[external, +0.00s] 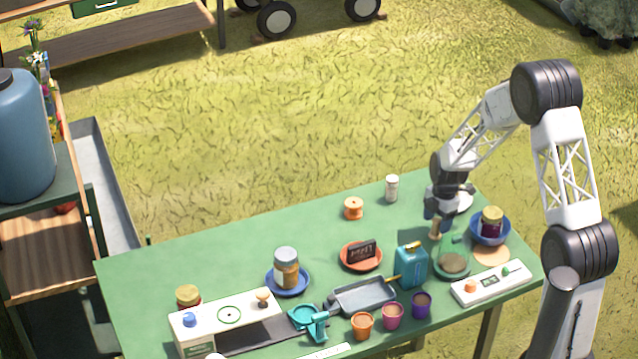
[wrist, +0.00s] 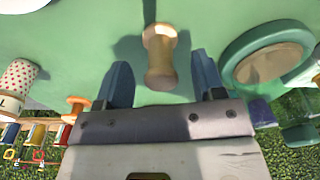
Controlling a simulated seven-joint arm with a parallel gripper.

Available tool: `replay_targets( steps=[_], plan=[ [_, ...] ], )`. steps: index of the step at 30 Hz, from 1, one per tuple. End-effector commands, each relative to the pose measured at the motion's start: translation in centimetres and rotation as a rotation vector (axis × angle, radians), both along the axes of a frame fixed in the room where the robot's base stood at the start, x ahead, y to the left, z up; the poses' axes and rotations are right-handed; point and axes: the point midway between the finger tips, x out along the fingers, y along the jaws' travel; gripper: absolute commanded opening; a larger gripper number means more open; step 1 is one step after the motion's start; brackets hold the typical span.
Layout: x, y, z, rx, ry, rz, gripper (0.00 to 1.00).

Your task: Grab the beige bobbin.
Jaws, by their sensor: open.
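The beige bobbin (wrist: 160,52) stands on the green table in the wrist view, just ahead of and between my gripper's two blue fingers. My gripper (wrist: 162,80) is open, with a finger to each side and visible space beside the bobbin. In the external view my gripper (external: 437,213) points down over the right part of the table. The beige bobbin (external: 435,230) shows as a small pale patch just below it, partly hidden by the fingers.
A green round dish (external: 453,275) stands close by; its rim (wrist: 236,57) is right of the bobbin in the wrist view. The table's back left is clear.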

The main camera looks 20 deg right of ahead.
Motion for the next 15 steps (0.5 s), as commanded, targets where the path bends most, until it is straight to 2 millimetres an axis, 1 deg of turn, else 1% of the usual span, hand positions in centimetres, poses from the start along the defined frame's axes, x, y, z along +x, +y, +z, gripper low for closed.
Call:
replay_targets(
  steps=[3, 6, 10, 15],
  plan=[
    [-0.2, 0.3, -1.5, 0.000, 0.003, 0.000, 0.63],
    [-0.2, 0.4, -2.4, 0.001, 0.002, 0.000, 0.63],
    [-0.2, 0.5, -3.1, 0.001, 0.002, 0.000, 0.63],
    [-0.2, 0.5, -3.2, 0.001, 0.001, -0.001, 0.63]
  ],
)
